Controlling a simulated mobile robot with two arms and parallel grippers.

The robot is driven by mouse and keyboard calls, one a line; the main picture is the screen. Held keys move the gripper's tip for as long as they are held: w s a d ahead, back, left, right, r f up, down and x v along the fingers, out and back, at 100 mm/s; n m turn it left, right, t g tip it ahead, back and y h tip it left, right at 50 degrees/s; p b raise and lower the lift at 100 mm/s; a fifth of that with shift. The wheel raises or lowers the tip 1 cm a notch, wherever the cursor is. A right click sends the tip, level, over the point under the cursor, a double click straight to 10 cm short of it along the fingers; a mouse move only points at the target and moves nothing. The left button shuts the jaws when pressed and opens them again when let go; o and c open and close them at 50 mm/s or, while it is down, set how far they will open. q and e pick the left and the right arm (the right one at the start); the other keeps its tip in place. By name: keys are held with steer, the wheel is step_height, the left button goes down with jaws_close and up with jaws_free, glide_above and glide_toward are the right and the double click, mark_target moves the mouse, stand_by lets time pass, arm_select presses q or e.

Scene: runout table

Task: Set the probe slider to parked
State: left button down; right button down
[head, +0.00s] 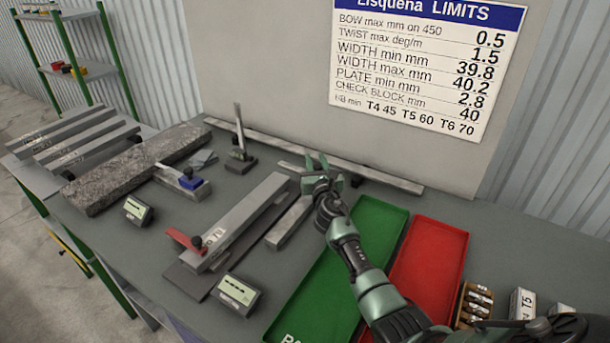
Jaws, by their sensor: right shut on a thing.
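My right gripper (322,168) is at the back middle of the table, at the upper end of a short grey bar (287,224). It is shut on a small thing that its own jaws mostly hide. I cannot tell whether that thing is the probe slider, or which setting it has. The bar lies beside a fixture with a long grey metal profile (240,222), which has a red lever (184,240) and a dark knob at its near end. My left gripper is not in view.
A long grey rail (390,179) runs along the back. A green tray (345,250) and a red tray (432,250) lie under and beside my right arm.

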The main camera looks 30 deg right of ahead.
steer(key=shift+w+d+f, duration=0.1)
steer(key=shift+w+d, duration=0.15)
steer(key=shift+d, duration=0.2)
steer(key=shift+r, duration=0.2)
steer(key=c, duration=1.1)
jaws_free()
steer(key=shift+c, duration=0.2)
steer(key=shift+d+f, duration=0.1)
steer(key=shift+f, duration=0.05)
steer(key=shift+s+a, duration=0.2)
steer(key=shift+s, duration=0.15)
steer(key=p+v, duration=0.1)
steer(key=v, duration=0.6)
